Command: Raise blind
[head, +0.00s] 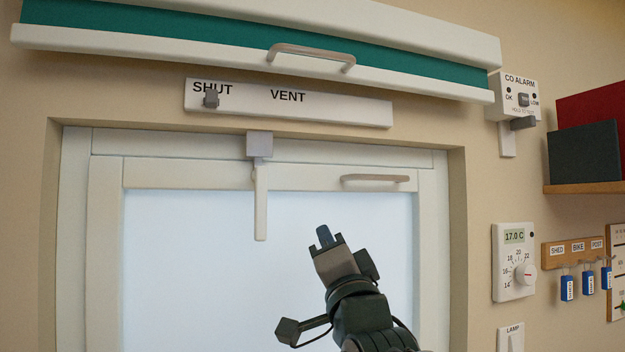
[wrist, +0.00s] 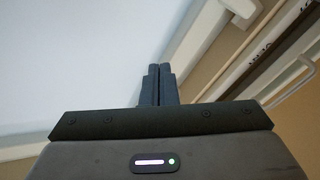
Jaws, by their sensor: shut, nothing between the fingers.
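The blind (head: 200,38) is a short strip of green fabric between a white top casing and a white bottom bar, above the window. A curved beige handle (head: 312,54) is fixed on the bottom bar. In the wrist view, a pale bar with a handle (wrist: 285,82) shows at the right. My gripper (head: 324,235) is in front of the window pane, below the blind and apart from its handle. Its two dark fingers (wrist: 158,84) are together and empty in the wrist view, against the pale pane.
A white window frame (head: 105,250) has a hanging lever (head: 261,200) and a handle (head: 375,178). A vent slider strip (head: 340,108) sits between blind and window. At the right are a CO alarm (head: 520,98), thermostat (head: 514,262), shelf (head: 590,188) and key rack (head: 573,250).

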